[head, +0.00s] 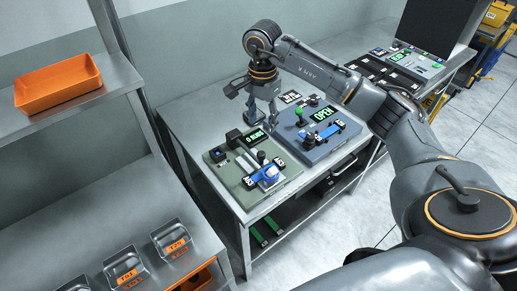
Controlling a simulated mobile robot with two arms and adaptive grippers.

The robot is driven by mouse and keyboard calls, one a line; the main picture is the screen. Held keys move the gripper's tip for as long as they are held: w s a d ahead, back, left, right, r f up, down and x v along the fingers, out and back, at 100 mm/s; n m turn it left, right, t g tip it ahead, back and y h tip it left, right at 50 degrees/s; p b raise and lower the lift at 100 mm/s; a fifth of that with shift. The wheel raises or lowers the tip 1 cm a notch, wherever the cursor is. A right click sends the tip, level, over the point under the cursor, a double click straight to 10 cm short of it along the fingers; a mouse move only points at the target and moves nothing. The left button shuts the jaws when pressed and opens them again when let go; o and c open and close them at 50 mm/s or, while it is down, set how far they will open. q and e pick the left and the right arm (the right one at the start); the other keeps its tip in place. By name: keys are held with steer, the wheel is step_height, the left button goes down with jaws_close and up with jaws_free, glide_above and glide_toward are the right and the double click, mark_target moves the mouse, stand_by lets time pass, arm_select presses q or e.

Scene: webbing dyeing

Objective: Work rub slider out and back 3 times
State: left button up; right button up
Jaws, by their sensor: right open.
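The rub slider appears to be the blue piece with a pale round knob (270,172) on a grey-green tester (217,156) on the steel table. The tester's small display (254,137) appears to read "0 RUBS". My right gripper (262,117) is above the table behind the testers, pointing down, open and empty. It is apart from the slider, up and slightly left of it in the picture. My left gripper is not in view.
A blue-grey device (318,153) with a green-knobbed lever (299,113) and an "OPEN" display (323,113) stands right of the tester. An orange tray (58,82) is on the left shelf, with labelled metal bins (172,238) below. The table (195,120) is bare at its back left.

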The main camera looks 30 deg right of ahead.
mark_target(261, 153)
step_height(261, 153, down, 11)
steer(key=p, duration=0.3)
steer(key=shift+p, duration=0.35)
steer(key=shift+f, duration=0.65)
jaws_close()
